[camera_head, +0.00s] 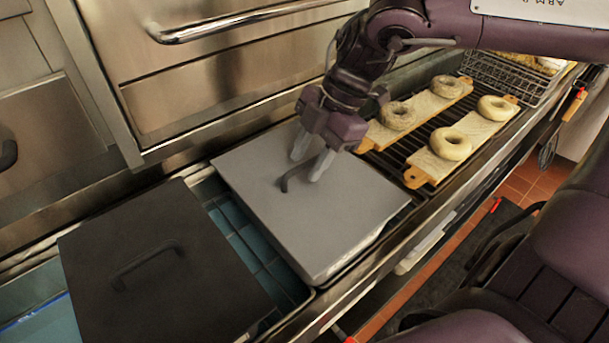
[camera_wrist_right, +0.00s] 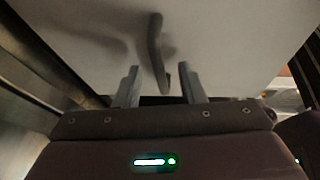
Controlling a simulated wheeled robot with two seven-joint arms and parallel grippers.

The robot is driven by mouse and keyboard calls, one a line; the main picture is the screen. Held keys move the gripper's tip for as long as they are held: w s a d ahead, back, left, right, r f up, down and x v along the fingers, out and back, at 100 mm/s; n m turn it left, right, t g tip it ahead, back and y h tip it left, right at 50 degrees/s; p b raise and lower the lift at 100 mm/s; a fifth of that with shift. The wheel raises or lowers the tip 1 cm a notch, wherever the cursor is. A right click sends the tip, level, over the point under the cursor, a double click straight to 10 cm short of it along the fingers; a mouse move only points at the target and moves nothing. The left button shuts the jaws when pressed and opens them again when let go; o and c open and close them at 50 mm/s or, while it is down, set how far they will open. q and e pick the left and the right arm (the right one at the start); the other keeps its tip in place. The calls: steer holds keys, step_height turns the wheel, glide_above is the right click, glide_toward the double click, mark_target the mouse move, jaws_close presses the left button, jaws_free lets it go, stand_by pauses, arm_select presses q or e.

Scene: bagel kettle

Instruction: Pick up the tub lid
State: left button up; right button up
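A light grey tub lid (camera_head: 340,215) lies flat over a tub sunk in the counter. Its dark bar handle (camera_head: 285,184) stands up near the lid's middle. My right gripper (camera_head: 308,166) is open over the lid, pointing down at the handle, with its fingers apart. In the right wrist view, the handle (camera_wrist_right: 156,50) shows between the two fingers of the right gripper (camera_wrist_right: 160,88), with a gap on each side. A second, dark lid (camera_head: 190,265) with a black handle lies at the left. My left gripper is not in view.
Several bagels lie on wooden boards (camera_head: 470,130) over a black rack, right of the grey lid. A wire basket (camera_head: 510,75) stands beyond. Blue water (camera_head: 240,235) shows between the two lids. A steel oven front with a bar handle (camera_head: 235,22) rises behind.

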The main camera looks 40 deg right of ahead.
steer(key=shift+a+f, duration=0.1)
steer(key=shift+f, duration=0.1)
jaws_close()
steer(key=shift+r, duration=0.15)
